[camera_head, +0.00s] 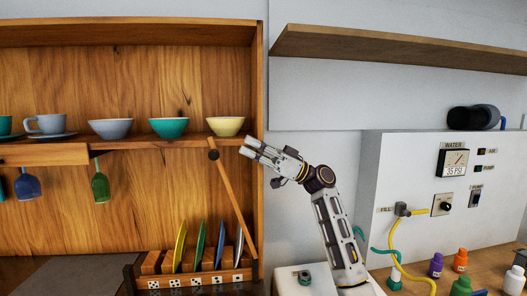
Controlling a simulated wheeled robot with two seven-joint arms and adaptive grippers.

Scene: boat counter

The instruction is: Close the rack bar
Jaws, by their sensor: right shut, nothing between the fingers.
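The rack bar (232,204) is a thin wooden bar with a dark round knob (213,155) at its upper end. It stands raised and tilted, its top leaning left and its lower end at the right end of the plate rack (205,280). The rack holds several upright plates, yellow, green, blue and light. My right gripper (246,146) is shut and empty, pointing left, just right of the knob and beside the bar's upper part. A small gap shows between fingertips and knob. My left gripper is not in view.
A wooden shelf (160,141) holds bowls and cups above the rack, with glasses (100,186) hanging below. The cabinet's right side panel (260,100) stands close to my gripper. A white panel box (420,190) with hoses and several small bottles (460,260) is at right.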

